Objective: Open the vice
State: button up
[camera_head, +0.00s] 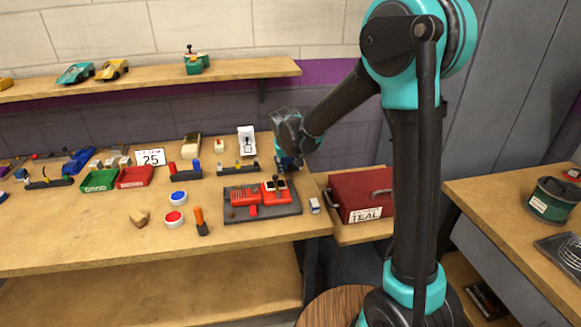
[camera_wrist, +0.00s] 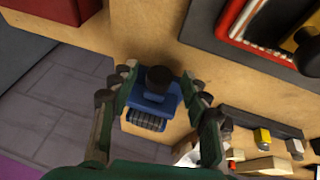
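A small blue vice (camera_wrist: 151,103) stands near the bench edge in the wrist view, with a round dark knob (camera_wrist: 159,76) on one end and dark ribbed parts at the other. In the head view a bit of blue, likely the vice (camera_head: 290,163), shows just below my gripper (camera_head: 287,156), which hides most of it. In the wrist view my gripper (camera_wrist: 157,82) is open, its fingers on either side of the vice and knob. I cannot tell whether either finger touches it. The gap between the vice's jaws is not clear.
A red device on a dark base (camera_head: 290,207) stands in front of the vice. A dark red box (camera_head: 362,188) sits lower, right of the bench. A white holder (camera_head: 246,139) and a small rack (camera_head: 238,169) stand to the left.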

grip_shut()
jog(key=shift+a, duration=0.1)
jog(key=h, duration=0.2)
jog(key=shift+a+f+n+t+h, duration=0.1)
jog(key=shift+a+n+t+h, duration=0.2)
jog(key=shift+t, duration=0.1)
jog(key=shift+s+a+f+n+t+h, duration=0.1)
jog(key=shift+n+t+h, duration=0.25)
jog(key=shift+h, duration=0.65)
jog(key=shift+s+a+f+n+t+h, duration=0.15)
jog(key=shift+t+h, duration=0.3)
jog(key=shift+h, duration=0.55)
jog(key=shift+w+d, duration=0.1)
jog(key=shift+o, duration=0.4)
grip_release()
jog(key=shift+r, duration=0.1)
